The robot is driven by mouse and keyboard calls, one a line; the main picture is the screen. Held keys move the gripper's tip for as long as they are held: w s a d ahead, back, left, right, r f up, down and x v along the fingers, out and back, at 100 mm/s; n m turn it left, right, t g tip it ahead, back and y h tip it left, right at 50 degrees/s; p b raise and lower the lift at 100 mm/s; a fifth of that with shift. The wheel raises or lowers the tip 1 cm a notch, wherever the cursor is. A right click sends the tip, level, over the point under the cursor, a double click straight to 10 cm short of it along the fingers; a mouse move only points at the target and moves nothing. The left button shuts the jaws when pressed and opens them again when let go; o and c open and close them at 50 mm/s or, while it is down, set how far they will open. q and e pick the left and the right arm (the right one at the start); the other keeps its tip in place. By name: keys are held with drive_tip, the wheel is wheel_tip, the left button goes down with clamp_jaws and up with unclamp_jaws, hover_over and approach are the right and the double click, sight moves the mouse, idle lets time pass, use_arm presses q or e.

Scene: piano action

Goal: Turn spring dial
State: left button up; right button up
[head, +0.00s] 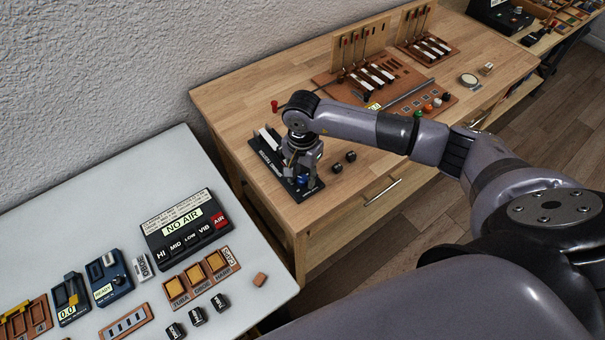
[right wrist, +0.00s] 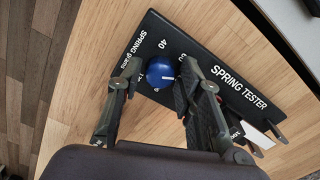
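The black spring tester (head: 268,160) lies on the wooden table, near its left end. Its blue round dial (right wrist: 160,71) sits on the black board among printed numbers, including 40. In the head view the blue dial (head: 302,180) shows partly behind my gripper. My right gripper (right wrist: 161,68) is open, with one finger on each side of the dial. Gaps show between the fingers and the dial in the right wrist view. In the head view my right gripper (head: 303,182) points down over the tester's front end. My left gripper is not in view.
Two small black blocks (head: 344,162) lie right of the tester. A brown board with hammer parts (head: 375,75) stands farther back. A white table (head: 75,230) at left holds a NO AIR panel (head: 186,229) and several small devices.

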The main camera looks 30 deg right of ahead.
sight(303, 178)
clamp_jaws()
drive_tip(key=shift+w+f+m+b, duration=0.1)
drive_tip(key=shift+f+m+b, duration=0.1)
drive_tip(key=shift+m+b, duration=0.55)
drive_tip(key=shift+r+m+b, duration=0.2)
drive_tip(key=shift+m+b, duration=0.35)
drive_tip(key=shift+b, duration=0.05)
drive_tip(key=shift+o, duration=1.8)
unclamp_jaws()
drive_tip(key=shift+r, duration=0.1)
wheel_tip(303, 178, up, 12)
